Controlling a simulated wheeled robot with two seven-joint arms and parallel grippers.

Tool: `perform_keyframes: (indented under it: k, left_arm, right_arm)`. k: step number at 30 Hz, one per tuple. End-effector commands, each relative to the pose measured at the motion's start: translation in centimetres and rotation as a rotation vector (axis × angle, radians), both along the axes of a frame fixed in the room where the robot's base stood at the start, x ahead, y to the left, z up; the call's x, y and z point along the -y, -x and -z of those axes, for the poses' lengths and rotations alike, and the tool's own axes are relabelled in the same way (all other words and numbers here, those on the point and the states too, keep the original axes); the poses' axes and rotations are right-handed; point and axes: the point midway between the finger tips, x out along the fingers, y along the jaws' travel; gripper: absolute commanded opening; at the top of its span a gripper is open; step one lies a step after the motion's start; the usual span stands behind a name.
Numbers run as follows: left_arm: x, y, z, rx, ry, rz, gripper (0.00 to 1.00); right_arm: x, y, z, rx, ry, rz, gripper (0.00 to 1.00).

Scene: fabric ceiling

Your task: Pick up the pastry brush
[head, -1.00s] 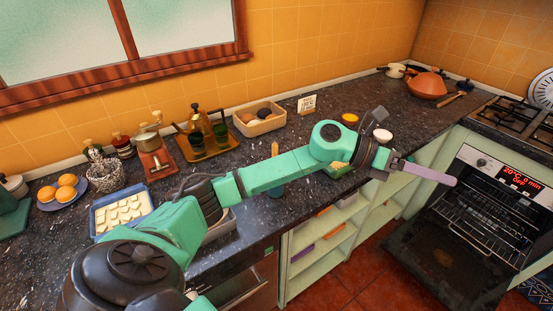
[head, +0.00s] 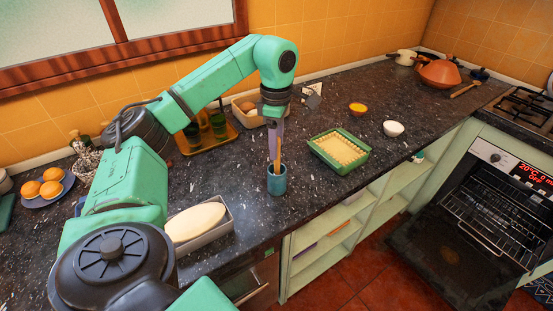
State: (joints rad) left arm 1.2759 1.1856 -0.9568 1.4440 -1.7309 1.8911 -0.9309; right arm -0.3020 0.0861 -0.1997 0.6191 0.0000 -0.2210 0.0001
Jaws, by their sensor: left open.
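The pastry brush (head: 279,157) stands handle up in a blue cup (head: 277,183) on the dark counter. Only its wooden handle shows; the lower end is hidden in the cup. My left gripper (head: 275,155) points down right above the cup, with its purple fingers at the handle. It is open. One finger overlaps the handle in this view, so I cannot tell whether it touches. My right gripper is not in view.
A green dish with a pale filling (head: 340,149) stands right of the cup. A grey loaf tin (head: 232,228) is at the left front. A white bowl (head: 393,128) and a yellow bowl (head: 357,108) stand farther right. The oven door (head: 440,250) hangs open.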

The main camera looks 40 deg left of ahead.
Motion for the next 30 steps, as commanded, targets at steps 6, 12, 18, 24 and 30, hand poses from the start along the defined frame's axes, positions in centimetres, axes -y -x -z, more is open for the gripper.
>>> perform_keyframes:
  k: [6,12,18,24,30]
  left_arm:
    - [-0.1,0.0,3.3,-0.002,0.0,0.0,0.57]
    - [-0.1,0.0,3.6,-0.001,0.0,0.0,0.57]
    - [-0.1,-0.1,3.6,0.0,0.001,0.0,0.0]
    - [-0.1,-0.1,3.6,0.0,0.001,0.0,0.0]
    - [-0.1,-0.2,2.8,0.004,0.001,0.0,0.0]
  right_arm:
    - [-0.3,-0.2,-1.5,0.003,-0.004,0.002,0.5]
    - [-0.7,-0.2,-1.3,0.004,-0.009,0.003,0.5]
    - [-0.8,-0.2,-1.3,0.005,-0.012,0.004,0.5]
    - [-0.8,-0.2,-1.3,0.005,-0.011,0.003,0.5]
    - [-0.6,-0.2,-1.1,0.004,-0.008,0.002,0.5]
